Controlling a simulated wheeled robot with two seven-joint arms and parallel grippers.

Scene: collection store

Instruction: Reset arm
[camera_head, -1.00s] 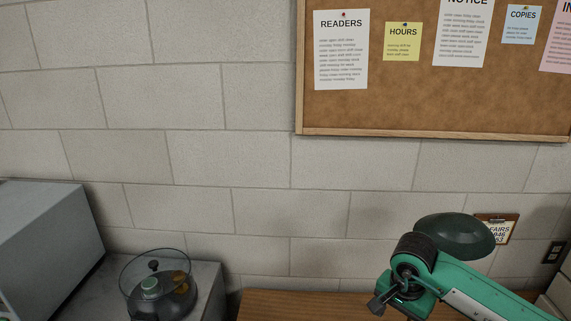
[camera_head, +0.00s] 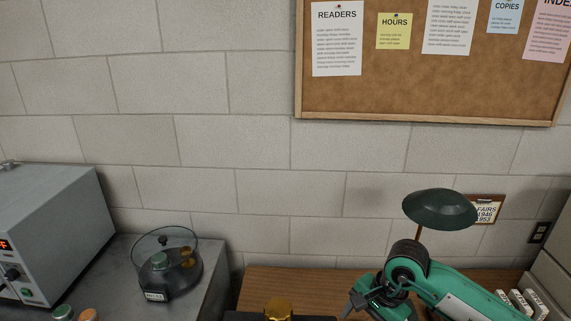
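My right arm, green with dark joints, comes in from the lower right in front of the wooden desk (camera_head: 330,277). Its dark gripper (camera_head: 357,302) is at the bottom edge, partly cut off, and I cannot tell whether its fingers are open or shut. Nothing is visibly held in it. My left arm and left gripper are out of view.
A dark green lamp (camera_head: 439,209) stands behind my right arm. A grey oven-like box (camera_head: 55,235) and a clear-lidded round device (camera_head: 167,262) are on the left counter. A brass-coloured object (camera_head: 278,308) is at the bottom. The corkboard (camera_head: 420,88) hangs above.

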